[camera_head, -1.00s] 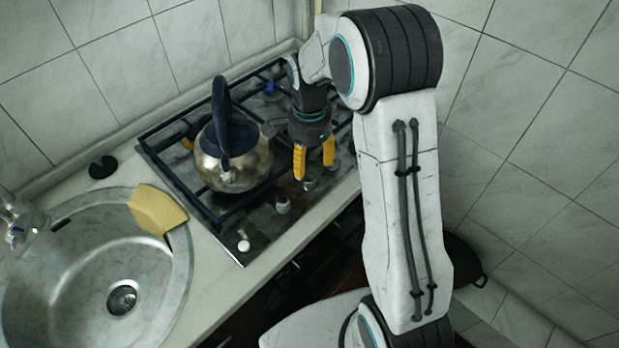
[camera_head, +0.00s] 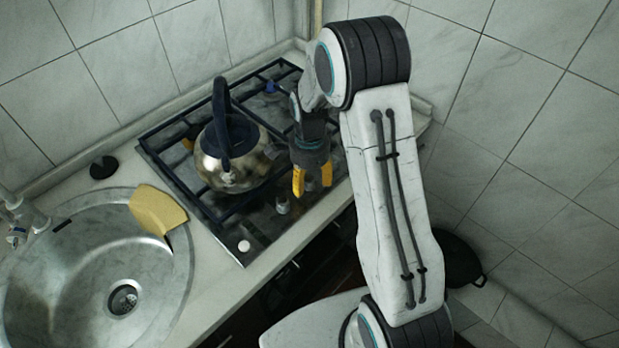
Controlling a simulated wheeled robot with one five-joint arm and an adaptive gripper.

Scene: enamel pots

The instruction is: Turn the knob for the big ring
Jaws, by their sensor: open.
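The gas hob (camera_head: 177,173) has dark metal grates and a row of knobs along its front edge. A pale knob (camera_head: 244,246) is at the near left corner. A metallic knob (camera_head: 282,205) sits farther right, just left of my gripper. My gripper (camera_head: 313,188) points down over the front edge of the hob, its two yellow fingers apart with nothing seen between them. The gripper hides part of the front edge, including any knob behind it. I cannot tell which knob serves the big ring, nor whether the fingers touch anything.
A steel kettle (camera_head: 235,170) with a dark upright handle stands on the grate left of my gripper. The sink (camera_head: 75,290), a yellow cloth (camera_head: 155,208) and a black round object (camera_head: 103,167) lie left. Tiled walls close the back and right.

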